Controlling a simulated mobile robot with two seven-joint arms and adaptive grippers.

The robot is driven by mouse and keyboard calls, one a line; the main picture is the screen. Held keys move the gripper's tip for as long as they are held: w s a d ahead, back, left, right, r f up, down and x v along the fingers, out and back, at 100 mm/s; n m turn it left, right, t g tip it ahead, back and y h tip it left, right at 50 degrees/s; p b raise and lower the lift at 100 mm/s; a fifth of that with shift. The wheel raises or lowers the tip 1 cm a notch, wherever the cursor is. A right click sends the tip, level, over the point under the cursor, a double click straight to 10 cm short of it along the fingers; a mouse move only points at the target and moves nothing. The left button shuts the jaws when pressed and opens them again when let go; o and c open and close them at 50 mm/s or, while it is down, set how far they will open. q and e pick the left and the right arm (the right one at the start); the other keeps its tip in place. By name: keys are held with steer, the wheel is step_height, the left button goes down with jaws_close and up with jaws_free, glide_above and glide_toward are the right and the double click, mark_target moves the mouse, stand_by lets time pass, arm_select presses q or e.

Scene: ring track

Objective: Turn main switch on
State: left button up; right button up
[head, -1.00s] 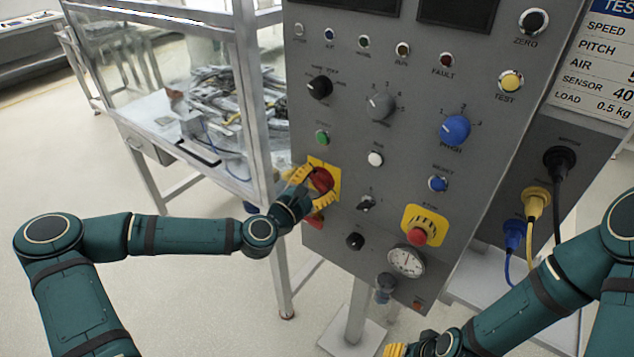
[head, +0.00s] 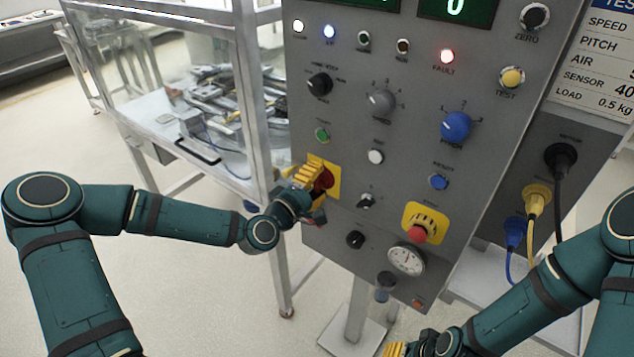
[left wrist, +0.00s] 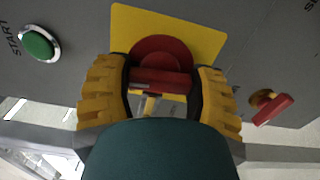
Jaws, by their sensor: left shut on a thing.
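The main switch is a red rotary handle (head: 322,181) on a yellow plate (head: 333,186) at the left edge of the grey control panel (head: 300,222). My left gripper (head: 310,180) is at the switch, its yellow fingers shut on the handle. In the left wrist view the red handle (left wrist: 160,82) lies crosswise between the two yellow fingers (left wrist: 158,100). The panel's displays are lit green, and the power, air and red FAULT (head: 446,56) lamps glow. My right gripper (head: 396,349) is at the bottom edge, mostly cut off; its jaws cannot be made out.
A red emergency button (head: 417,233) in a yellow guard sits right of the switch. A green START button (head: 322,135) is above it. A glass-walled enclosure (head: 215,60) stands close behind on the left. Cables (head: 535,205) hang at the right.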

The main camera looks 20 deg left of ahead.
arm_select(q)
steer(key=shift+f+m, duration=0.1)
steer(key=shift+m, duration=0.5)
steer(key=o, duration=0.9)
steer(key=shift+s, duration=0.1)
steer(key=v, duration=0.7)
steer(key=shift+s+a, duration=0.15)
steer(key=shift+s, duration=0.05)
